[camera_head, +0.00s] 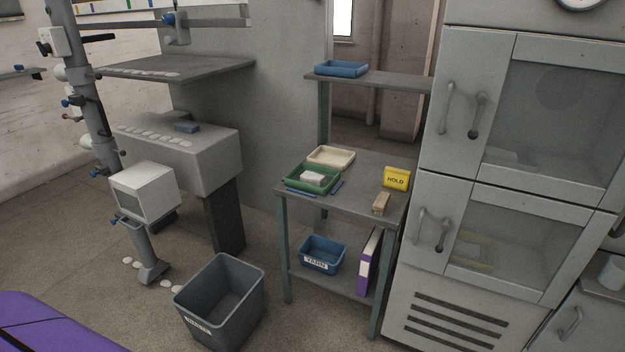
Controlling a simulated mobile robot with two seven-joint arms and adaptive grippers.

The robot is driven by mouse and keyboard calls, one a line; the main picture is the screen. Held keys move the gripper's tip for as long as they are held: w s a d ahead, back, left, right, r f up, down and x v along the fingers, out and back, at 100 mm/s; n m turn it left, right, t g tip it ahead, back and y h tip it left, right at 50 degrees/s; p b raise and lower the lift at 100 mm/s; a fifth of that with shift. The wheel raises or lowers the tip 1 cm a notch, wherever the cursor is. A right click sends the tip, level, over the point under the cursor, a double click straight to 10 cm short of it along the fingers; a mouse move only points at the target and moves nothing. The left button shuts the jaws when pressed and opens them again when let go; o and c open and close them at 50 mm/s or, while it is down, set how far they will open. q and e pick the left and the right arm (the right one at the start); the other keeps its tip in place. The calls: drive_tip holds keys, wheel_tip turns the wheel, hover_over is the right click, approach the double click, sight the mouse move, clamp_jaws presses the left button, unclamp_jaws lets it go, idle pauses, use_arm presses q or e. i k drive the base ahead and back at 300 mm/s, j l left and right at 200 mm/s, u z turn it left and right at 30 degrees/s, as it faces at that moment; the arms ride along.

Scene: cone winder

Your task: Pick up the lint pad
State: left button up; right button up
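A small whitish pad (313,178) lies in a green tray (291,184) on the top of the metal table; it may be the lint pad. A small blue-grey block (187,127) lies on the grey machine housing (205,160) at the left; I cannot tell for certain which of the two is the lint pad. Neither of my grippers is in view.
The table (352,203) also bears a cream tray (331,157), a yellow HOLD sign (396,178) and a brush-like wooden item (381,203). A grey bin (222,305) stands on the floor before it. Cabinets (475,230) close off the right. White discs lie along the machine.

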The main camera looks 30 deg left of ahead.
sight(310, 177)
drive_tip(key=i+j, duration=0.85)
drive_tip(key=j+u, duration=0.05)
drive_tip(key=j, duration=0.05)
